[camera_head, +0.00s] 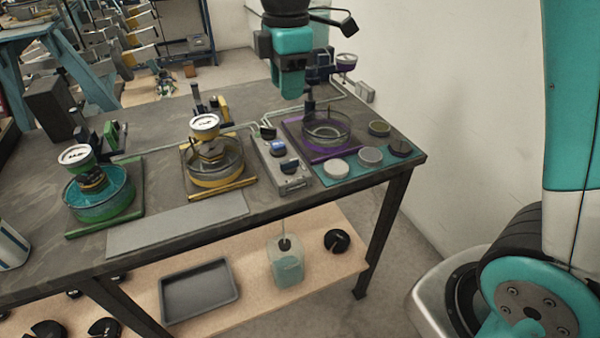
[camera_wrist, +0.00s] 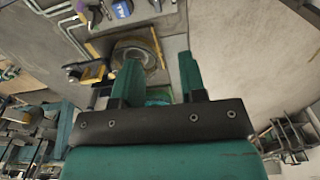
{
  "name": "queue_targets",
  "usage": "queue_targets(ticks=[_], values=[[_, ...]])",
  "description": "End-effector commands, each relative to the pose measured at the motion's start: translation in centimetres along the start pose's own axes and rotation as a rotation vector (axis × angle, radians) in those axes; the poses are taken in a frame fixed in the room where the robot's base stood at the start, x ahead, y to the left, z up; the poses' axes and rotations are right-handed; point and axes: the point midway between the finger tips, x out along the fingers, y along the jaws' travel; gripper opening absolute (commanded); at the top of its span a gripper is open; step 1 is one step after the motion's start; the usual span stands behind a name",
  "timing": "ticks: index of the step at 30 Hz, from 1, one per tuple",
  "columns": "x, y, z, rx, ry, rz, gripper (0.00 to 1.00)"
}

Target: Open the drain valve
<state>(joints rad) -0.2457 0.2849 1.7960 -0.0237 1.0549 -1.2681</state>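My gripper (camera_head: 291,88) hangs above the back right of the workbench (camera_head: 175,235), near the purple station (camera_head: 318,152) with its clear round vessel. In the wrist view my gripper (camera_wrist: 160,72) shows two teal fingers apart with nothing held between them. Beyond the fingers is a round vessel (camera_wrist: 137,50) on a yellow-edged base. A grey control box (camera_head: 285,165) with blue and dark knobs stands between the yellow and purple stations. Dark upright handles stand behind the stations, one (camera_head: 309,100) just below my gripper. I cannot tell which part is the drain valve.
A yellow station (camera_head: 215,178) and a green station (camera_head: 105,205) with gauges stand further left. Round pucks (camera_head: 370,157) lie on a teal mat at the right. Thin pipes run along the bench back. A tray (camera_head: 198,290) and bottle (camera_head: 286,263) sit on the lower shelf.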

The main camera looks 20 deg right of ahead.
Motion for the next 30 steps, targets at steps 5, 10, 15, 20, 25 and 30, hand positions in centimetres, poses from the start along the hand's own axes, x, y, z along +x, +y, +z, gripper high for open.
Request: queue_targets(ticks=[5,10,15,20,25,30], values=[[1.0,1.2,0.8,-0.042,-0.015,-0.006,0.38],[3.6,1.0,1.5,-0.034,-0.015,-0.01,0.38],[7.5,1.0,1.6,-0.032,-0.015,-0.01,0.38],[11.2,1.0,1.5,-0.034,-0.015,-0.009,0.38],[14.6,1.0,1.4,-0.035,-0.014,-0.007,0.38],[16.8,1.0,1.4,-0.036,-0.013,-0.005,0.38]])
